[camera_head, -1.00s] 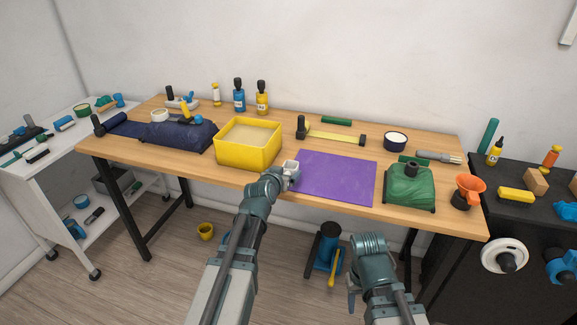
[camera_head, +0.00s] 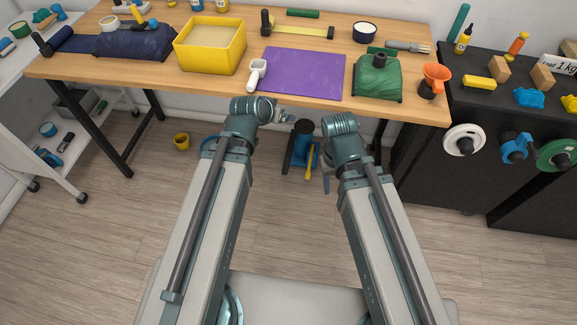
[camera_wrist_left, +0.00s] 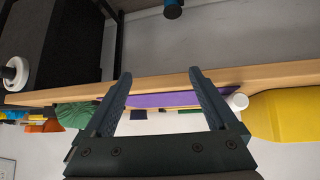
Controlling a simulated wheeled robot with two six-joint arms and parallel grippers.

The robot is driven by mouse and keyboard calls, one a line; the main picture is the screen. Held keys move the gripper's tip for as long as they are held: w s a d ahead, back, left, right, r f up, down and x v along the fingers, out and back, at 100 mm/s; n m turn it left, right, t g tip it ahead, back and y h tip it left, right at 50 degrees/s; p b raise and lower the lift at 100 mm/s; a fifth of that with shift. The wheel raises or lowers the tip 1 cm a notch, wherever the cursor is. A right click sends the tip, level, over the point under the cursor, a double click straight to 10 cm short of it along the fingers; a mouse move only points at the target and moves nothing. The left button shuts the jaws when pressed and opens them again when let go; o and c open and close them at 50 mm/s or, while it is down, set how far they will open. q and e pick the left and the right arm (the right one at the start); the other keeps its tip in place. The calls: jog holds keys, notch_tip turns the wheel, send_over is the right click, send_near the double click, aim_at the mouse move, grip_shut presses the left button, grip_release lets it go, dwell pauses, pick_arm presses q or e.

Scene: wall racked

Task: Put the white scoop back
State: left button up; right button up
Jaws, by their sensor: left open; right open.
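The white scoop (camera_head: 257,73) lies on the wooden table at the left edge of the purple mat (camera_head: 301,73), its handle toward the table's front edge. It is just right of the yellow box (camera_head: 210,58). In the left wrist view a white rounded end, apparently the scoop (camera_wrist_left: 237,101), shows between the mat and the yellow box. My left gripper (camera_head: 286,116) is open and empty, in front of and below the table edge, apart from the scoop. In the left wrist view its fingers (camera_wrist_left: 163,100) are spread. My right gripper (camera_head: 326,182) is open, low in front of the table.
A green bag (camera_head: 377,78) and an orange funnel (camera_head: 435,80) stand on the table's right part. A tape-like yellow tool (camera_head: 300,31) lies behind the mat. A dark cabinet (camera_head: 490,105) stands at the right. A blue item (camera_head: 301,145) stands under the table.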

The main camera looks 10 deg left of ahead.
pick_arm(q)
jog(key=s+d+f+m+g+y, duration=0.1)
jog(key=s+d+f+g+y, duration=0.15)
jog(key=s+g, duration=0.45)
jog(key=s+d+f+g+y, duration=0.1)
jog(key=s+d+f+g, duration=0.2)
jog(key=s, duration=0.8)
notch_tip(320, 180, up, 6)
jog(key=d+t+p, duration=0.1)
jog(key=p, duration=0.5)
jog(key=shift+w+d, duration=0.1)
jog(key=shift+c, duration=0.2)
